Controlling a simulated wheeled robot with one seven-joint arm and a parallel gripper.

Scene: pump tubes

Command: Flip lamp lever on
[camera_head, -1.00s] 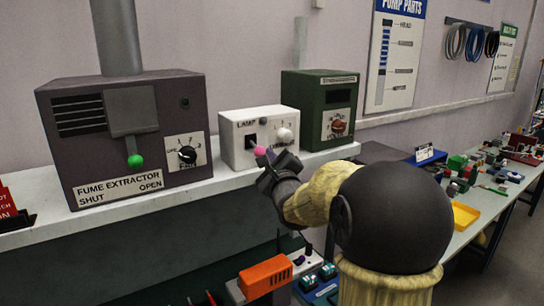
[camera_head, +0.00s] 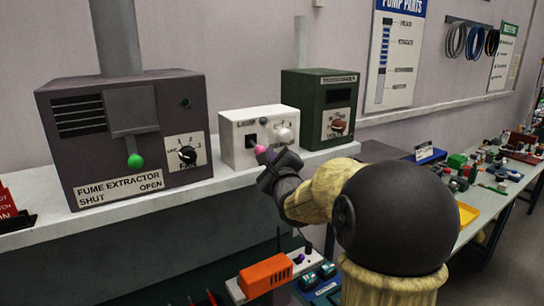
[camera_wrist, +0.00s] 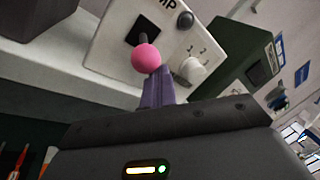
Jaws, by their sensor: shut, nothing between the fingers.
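The white lamp box (camera_head: 232,146) stands on the shelf between two larger boxes. Its lever ends in a pink ball (camera_head: 260,149) and comes out of a dark slot. In the wrist view the pink ball (camera_wrist: 145,57) is on a dark stem in front of the slot, with part of the lamp label showing. My gripper (camera_head: 270,157) is at the ball's lower right in the head view. In the wrist view my gripper's purple fingers (camera_wrist: 158,86) are together, empty, with their tips just below the ball. I cannot tell whether they touch it.
A white knob (camera_head: 284,136) is on the lamp box, right of the lever. The grey fume extractor (camera_head: 80,155) with a green-ended lever (camera_head: 135,161) stands left. A dark green box (camera_head: 300,100) stands right. The shelf's front edge (camera_head: 190,192) runs below.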

